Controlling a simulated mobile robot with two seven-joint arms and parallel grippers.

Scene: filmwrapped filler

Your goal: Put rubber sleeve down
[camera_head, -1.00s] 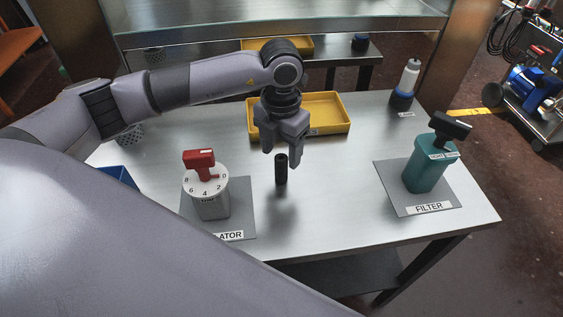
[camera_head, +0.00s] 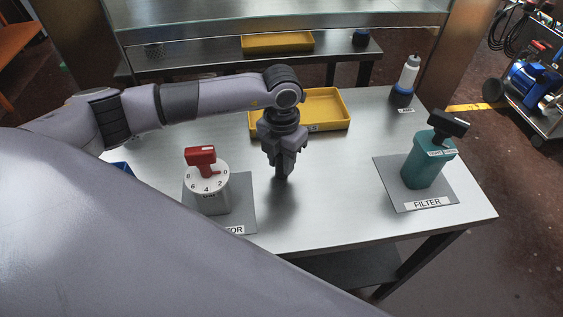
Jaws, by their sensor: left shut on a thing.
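The rubber sleeve (camera_head: 281,175) is a short black upright cylinder near the middle of the metal table (camera_head: 330,205). My left gripper (camera_head: 282,166) points straight down and is shut on it. The fingers cover most of the sleeve, and only its dark lower end shows. I cannot tell whether that end touches the table or is just above it. My right gripper is not in view.
A grey-white canister with a red handle (camera_head: 207,190) stands left of the gripper on a grey mat. A teal filter (camera_head: 424,165) stands on its mat at right. A yellow tray (camera_head: 338,108) lies behind; a bottle (camera_head: 405,82) stands back right. The table between gripper and filter is clear.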

